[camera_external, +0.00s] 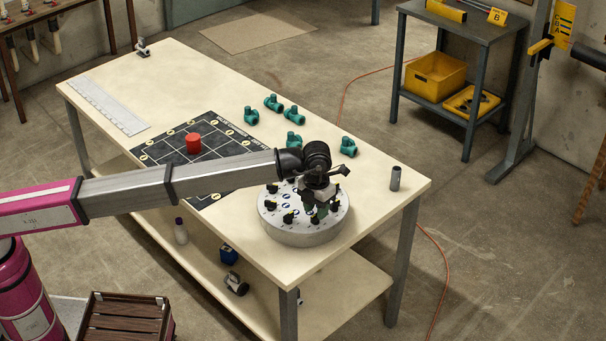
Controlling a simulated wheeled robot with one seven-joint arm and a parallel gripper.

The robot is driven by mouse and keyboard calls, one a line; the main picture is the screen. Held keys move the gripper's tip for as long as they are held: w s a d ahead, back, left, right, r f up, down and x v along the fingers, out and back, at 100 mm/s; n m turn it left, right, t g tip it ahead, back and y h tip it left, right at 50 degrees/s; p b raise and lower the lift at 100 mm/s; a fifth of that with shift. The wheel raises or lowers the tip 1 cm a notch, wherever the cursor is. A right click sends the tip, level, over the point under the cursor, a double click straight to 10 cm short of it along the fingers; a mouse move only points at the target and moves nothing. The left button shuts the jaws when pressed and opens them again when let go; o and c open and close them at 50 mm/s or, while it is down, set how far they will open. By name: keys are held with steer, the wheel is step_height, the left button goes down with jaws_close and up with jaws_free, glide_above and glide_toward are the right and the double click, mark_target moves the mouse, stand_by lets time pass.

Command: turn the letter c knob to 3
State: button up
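A round grey knob panel (302,236) stands on the near right part of the pale workbench. Several black knobs (273,189) with small yellow-green marks ring its white top face. The letters and numbers are too small to read, so I cannot tell which knob is the letter c knob or where it points. My gripper (318,212) is over the right half of the panel, pointing down, with its fingers low among the knobs. My wrist and gripper hide part of the panel. I cannot see whether the fingers are open or touch a knob.
Several teal pipe fittings (292,114) lie behind the panel. A grey cylinder (395,178) stands at the right bench edge. A red cylinder (193,143) sits on a black grid mat (226,154) under my arm. A white ruler-like strip (108,106) lies at the left.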

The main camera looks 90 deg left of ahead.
step_height(320, 180, up, 9)
steer(key=shift+f, duration=0.15)
steer(key=o, duration=0.5)
step_height(320, 180, down, 11)
steer(key=n, duration=1.7)
steer(key=c, duration=0.9)
